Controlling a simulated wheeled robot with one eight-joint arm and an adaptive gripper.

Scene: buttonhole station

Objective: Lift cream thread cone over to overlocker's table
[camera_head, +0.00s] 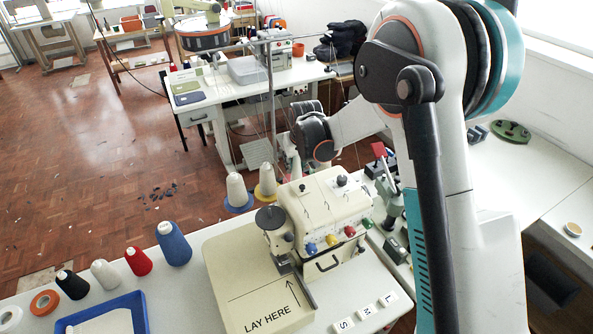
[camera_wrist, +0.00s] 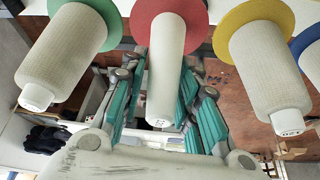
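The wrist view shows cream thread cones on coloured discs: one on green (camera_wrist: 65,55), one on red (camera_wrist: 166,65), one on yellow (camera_wrist: 268,75). My gripper (camera_wrist: 163,60) has its teal fingers on either side of the red-disc cone, with a thin gap visible at its left; contact on the right is unclear. In the head view, two cream cones stand behind the overlocker (camera_head: 326,208), on a blue (camera_head: 236,190) and a yellow disc (camera_head: 267,180); my gripper is hidden there. The overlocker's cream table (camera_head: 240,285), marked LAY HERE, is bare.
A black (camera_head: 72,284), a smaller cream (camera_head: 105,273), a red (camera_head: 138,261) and a blue cone (camera_head: 173,243) stand at the left of the bench. A blue tray (camera_head: 137,303) lies in front. Letter tiles (camera_head: 366,311) lie right of the overlocker's table.

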